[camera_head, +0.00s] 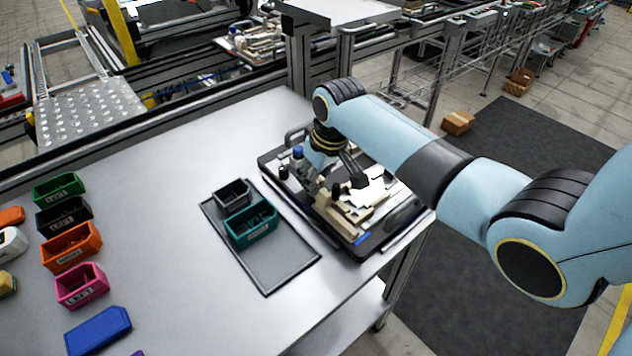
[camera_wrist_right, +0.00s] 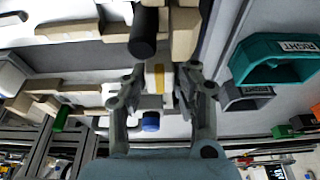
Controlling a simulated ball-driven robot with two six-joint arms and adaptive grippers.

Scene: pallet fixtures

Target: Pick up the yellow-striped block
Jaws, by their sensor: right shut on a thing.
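The yellow-striped block (camera_wrist_right: 158,78) is pale with a yellow band. It shows in the right wrist view between the fingers of my right gripper (camera_wrist_right: 160,84), which is shut on it. In the head view my right gripper (camera_head: 312,182) is low over the left part of the pallet fixture (camera_head: 268,166), partly covered by my wrist. The block cannot be made out there, and I cannot tell whether it is lifted clear. My left gripper is not in view.
Cream, white and black parts crowd the fixture. Beside it a dark tray (camera_head: 270,280) holds a grey bin (camera_head: 233,193) and a teal bin (camera_head: 250,223). Several coloured bins, including an orange one (camera_head: 70,246), stand at the left. The table (camera_head: 160,180) between is clear.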

